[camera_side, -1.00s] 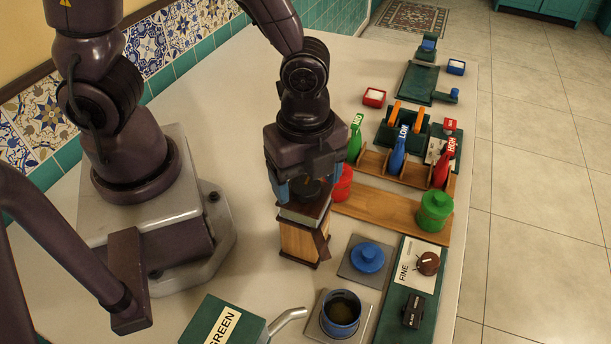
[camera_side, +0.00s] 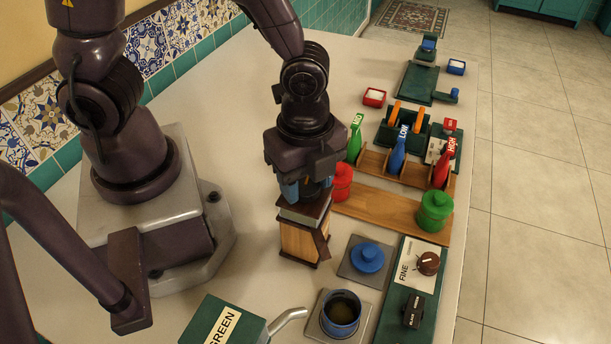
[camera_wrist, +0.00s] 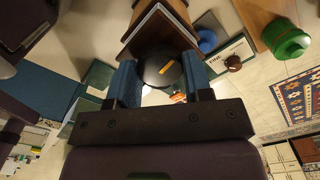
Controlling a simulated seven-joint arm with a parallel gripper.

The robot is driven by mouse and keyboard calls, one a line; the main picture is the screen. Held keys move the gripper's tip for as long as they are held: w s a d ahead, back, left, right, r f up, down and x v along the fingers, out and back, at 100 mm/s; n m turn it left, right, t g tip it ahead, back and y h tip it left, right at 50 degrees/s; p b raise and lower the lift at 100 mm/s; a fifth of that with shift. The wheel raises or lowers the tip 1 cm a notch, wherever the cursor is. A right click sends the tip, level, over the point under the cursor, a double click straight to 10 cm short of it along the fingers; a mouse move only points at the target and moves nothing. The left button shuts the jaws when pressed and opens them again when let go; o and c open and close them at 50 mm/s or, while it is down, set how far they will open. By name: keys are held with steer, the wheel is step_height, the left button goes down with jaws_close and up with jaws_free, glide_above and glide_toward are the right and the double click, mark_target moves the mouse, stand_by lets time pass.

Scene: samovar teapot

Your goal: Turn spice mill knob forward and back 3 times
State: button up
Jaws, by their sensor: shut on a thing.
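The spice mill (camera_side: 303,236) is a wooden box with a grey top, standing upright on the table under my gripper. Its dark round knob (camera_wrist: 163,70) with an orange mark shows between my fingers in the wrist view. My gripper (camera_side: 305,190) points down at the mill top, with its blue fingers shut on the knob. In the wrist view my gripper (camera_wrist: 163,82) has one finger on each side of the knob. The wooden body of the mill (camera_wrist: 157,22) also shows beyond the knob. In the side view the knob is mostly hidden by the fingers.
A red canister (camera_side: 342,182) stands close behind the mill. A green canister (camera_side: 434,212) stands on a wooden board to the right. A blue lid (camera_side: 367,258), a blue cup (camera_side: 340,313) and a green box (camera_side: 225,326) are in front.

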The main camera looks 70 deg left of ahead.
mark_target(306, 185)
steer(key=n, duration=0.3)
steer(key=shift+n, duration=0.4)
steer(key=n, duration=0.4)
steer(key=shift+n, duration=0.3)
steer(key=n, duration=0.3)
steer(key=shift+n, duration=2.1)
steer(key=o, duration=0.9)
steer(key=shift+o, duration=0.2)
steer(key=shift+r, duration=0.1)
step_height(306, 185, up, 13)
